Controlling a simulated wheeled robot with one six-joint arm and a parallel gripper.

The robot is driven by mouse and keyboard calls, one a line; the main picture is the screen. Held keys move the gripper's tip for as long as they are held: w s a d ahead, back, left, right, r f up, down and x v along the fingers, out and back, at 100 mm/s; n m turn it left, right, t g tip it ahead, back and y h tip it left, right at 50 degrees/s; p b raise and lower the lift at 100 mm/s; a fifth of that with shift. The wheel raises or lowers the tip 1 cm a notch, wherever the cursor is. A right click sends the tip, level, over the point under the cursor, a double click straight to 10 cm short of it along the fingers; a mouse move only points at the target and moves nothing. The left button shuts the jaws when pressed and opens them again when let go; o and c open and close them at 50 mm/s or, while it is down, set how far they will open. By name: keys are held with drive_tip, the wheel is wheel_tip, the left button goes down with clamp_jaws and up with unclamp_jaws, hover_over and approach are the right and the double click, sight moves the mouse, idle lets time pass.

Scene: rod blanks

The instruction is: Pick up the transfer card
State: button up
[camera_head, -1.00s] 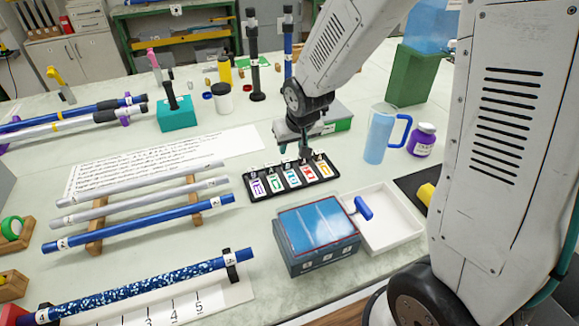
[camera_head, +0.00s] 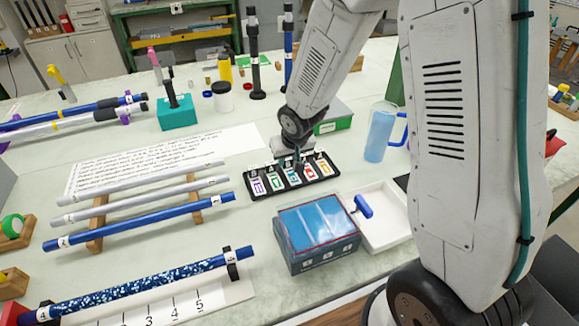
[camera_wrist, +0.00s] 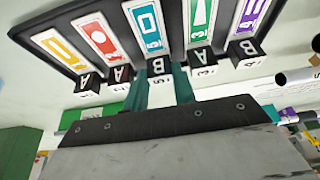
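A black tray (camera_head: 255,194) holds several upright-tabbed cards in a row: purple, green, blue, red and orange. Which one is the transfer card I cannot tell. My gripper (camera_head: 297,160) is at the back edge of the tray, near the middle blue card. In the wrist view the tray (camera_wrist: 115,17) is at the top, and the blue card (camera_wrist: 148,26) has a black tab (camera_wrist: 156,73) marked B. My gripper's two teal fingers (camera_wrist: 160,92) are apart, one on each side of that tab. Contact with the tab is not clear.
A blue-topped box (camera_head: 316,262) and a white bin (camera_head: 385,232) with a blue-handled tool stand in front of the tray. A green-fronted grey box (camera_head: 335,120) is behind it. A blue jug (camera_head: 380,135) is to the right. Rods on wooden rests (camera_head: 98,222) lie left.

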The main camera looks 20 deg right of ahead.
sight(288, 169)
drive_tip(key=shift+r, duration=0.1)
wheel_tip(288, 169, up, 18)
idle(0.7)
